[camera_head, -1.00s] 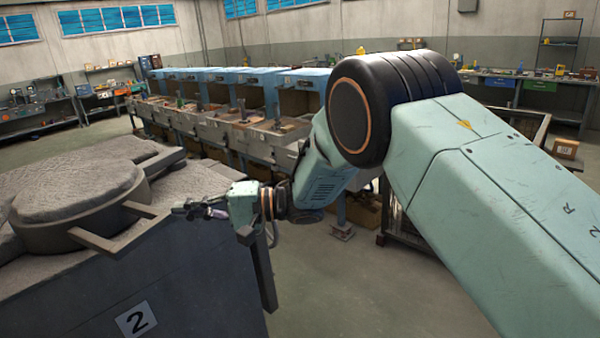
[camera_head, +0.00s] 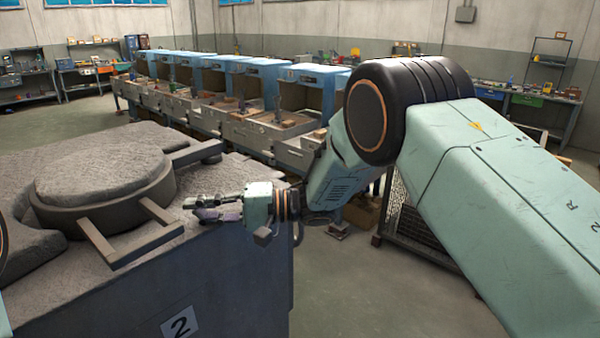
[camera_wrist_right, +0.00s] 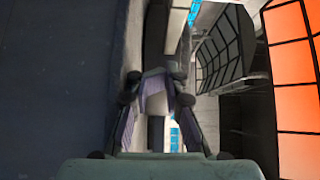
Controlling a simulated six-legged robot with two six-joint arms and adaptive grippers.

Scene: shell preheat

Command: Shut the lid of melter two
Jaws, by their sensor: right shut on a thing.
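Melter two (camera_head: 235,275), a dark grey block with a "2" plate (camera_head: 181,323), stands at left. Its round lid (camera_head: 105,170), thick and rough grey on top, lies about level on it. A squared bar handle (camera_head: 145,248) juts from the lid's near right side. My right gripper (camera_head: 195,208) is over the melter's right top edge, just right of the handle's corner; contact is not clear. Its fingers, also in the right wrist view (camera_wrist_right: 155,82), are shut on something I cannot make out. My left gripper is out of view.
A second bar (camera_head: 195,152) sticks out behind the lid. A row of blue-hooded benches (camera_head: 270,125) runs across the back. A dark mesh rack (camera_head: 425,215) stands behind my right arm. Open floor (camera_head: 370,300) lies right of the melter.

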